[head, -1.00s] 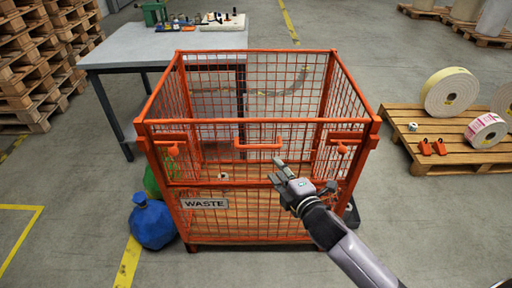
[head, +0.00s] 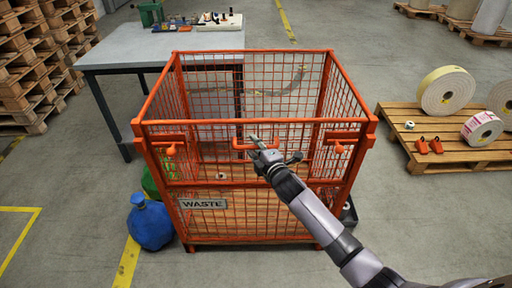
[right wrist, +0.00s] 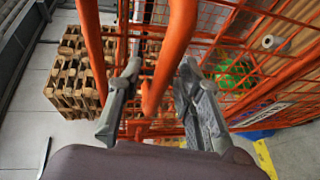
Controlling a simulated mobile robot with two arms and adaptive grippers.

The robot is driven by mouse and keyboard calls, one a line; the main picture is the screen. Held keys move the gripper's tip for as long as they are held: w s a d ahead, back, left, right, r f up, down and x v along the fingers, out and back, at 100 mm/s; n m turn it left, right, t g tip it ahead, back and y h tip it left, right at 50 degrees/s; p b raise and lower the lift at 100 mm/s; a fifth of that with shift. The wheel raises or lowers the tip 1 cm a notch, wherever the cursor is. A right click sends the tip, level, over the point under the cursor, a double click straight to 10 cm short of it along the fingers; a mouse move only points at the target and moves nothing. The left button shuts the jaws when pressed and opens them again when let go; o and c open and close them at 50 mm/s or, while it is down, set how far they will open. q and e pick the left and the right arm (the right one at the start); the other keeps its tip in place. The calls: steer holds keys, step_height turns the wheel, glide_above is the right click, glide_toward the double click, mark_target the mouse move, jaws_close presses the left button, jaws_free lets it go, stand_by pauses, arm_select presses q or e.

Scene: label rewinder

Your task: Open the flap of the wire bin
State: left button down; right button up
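The orange wire bin (head: 254,242) stands in the middle of the head view, with a WASTE plate (head: 203,204) low on its front. Its front flap (head: 205,173) is upright and closed. The flap has a handle (head: 237,144) at its upper middle and an orange latch knob at each side, left (head: 171,151) and right (head: 339,148). My right gripper (head: 257,143) is at the right part of the handle. In the right wrist view the fingers (right wrist: 160,66) are apart, with an orange bar, apparently the handle (right wrist: 170,65), between them; firm contact is not visible. My left gripper is out of view.
A grey table (head: 120,50) with small items stands behind left. A blue bag (head: 150,224) and a green bag (head: 151,182) lie against the bin's left side. A pallet (head: 440,155) with rolls is at right. Floor in front of the bin is clear.

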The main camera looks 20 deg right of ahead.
steer(key=shift+c, duration=0.4)
jaws_close()
stand_by(0.4)
